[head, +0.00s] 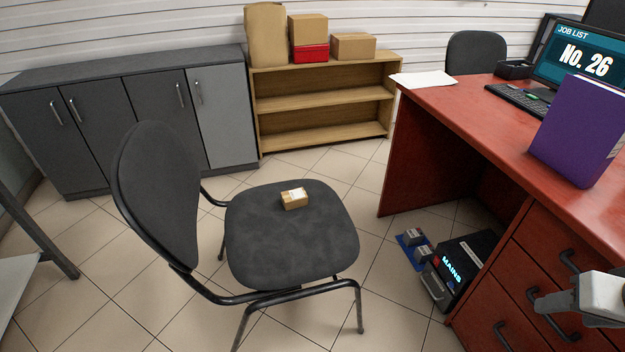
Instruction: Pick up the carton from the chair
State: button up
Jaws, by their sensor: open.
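A small brown carton (294,199) with a pale label on top lies on the seat of a dark grey chair (290,252). My gripper (540,305) shows at the lower right edge, in front of the red desk's drawers. It is open, well to the right of the chair and apart from the carton.
A red desk (450,112) with drawers fills the right side, with a purple binder (576,130) on it. A black box marked MAINS (462,268) stands on the floor between chair and desk. Grey cabinets (140,115) and a wooden shelf (325,82) line the back.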

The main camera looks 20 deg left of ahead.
aim_at(295, 198)
jog(key=i+j+u, duration=0.15)
jog(key=u, duration=0.25)
jog(key=i+u, duration=0.3)
jog(key=u, duration=0.15)
jog(key=i+u, duration=0.2)
jog(key=u, duration=0.2)
